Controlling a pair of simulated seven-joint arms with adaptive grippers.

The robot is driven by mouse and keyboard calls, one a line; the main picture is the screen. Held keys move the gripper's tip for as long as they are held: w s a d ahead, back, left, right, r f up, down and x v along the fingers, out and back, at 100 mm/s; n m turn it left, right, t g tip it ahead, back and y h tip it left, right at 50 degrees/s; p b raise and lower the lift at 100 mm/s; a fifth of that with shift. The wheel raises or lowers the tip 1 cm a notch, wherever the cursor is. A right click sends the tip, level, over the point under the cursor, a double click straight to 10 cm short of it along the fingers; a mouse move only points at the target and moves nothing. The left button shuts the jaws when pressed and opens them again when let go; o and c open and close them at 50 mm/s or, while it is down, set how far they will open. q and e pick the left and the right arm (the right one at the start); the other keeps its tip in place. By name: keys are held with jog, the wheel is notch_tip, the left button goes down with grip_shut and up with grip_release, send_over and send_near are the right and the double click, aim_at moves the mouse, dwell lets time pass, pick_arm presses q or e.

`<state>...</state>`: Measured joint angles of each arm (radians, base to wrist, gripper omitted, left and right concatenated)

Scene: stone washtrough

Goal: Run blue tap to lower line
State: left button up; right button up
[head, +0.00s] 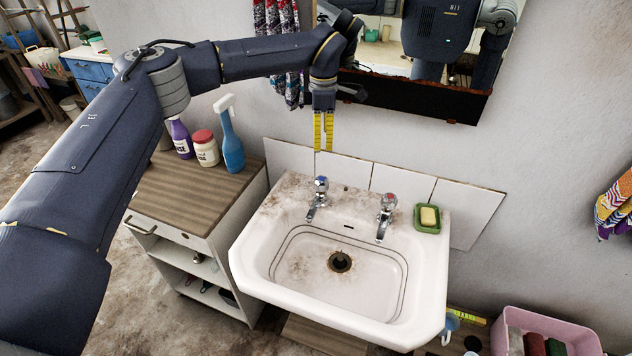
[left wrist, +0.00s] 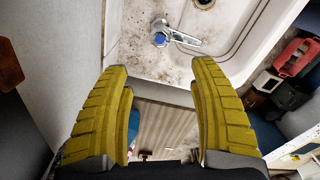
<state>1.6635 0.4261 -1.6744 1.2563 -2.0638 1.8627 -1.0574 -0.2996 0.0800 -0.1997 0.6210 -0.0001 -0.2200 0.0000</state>
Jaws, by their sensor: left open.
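The white stained sink (head: 262,225) has two chrome taps. The blue-marked tap (head: 317,197) is on the left and also shows in the left wrist view (left wrist: 172,37). The red-marked tap (head: 386,215) is on the right. Two dark lines (head: 285,240) run around the basin wall, one above the other. I see no water in the basin and none flowing. The drain (head: 339,262) is a dark, rusty hole. My left gripper (head: 323,147) is open and empty, pointing down above and behind the blue tap, apart from it. My right gripper is out of view.
A green dish (head: 427,226) with yellow soap sits at the sink's right corner. A wooden-topped cabinet (head: 185,195) left of the sink holds a blue spray bottle (head: 230,145) and other bottles. A mirror (head: 425,55) hangs behind my left arm. A pink crate (head: 545,320) stands lower right.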

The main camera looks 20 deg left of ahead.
aim_at(321, 178)
pick_arm(q)
notch_tip(321, 178, down, 17)
dwell(0.6)
jog(key=c, duration=1.3)
jog(key=shift+n, duration=3.1)
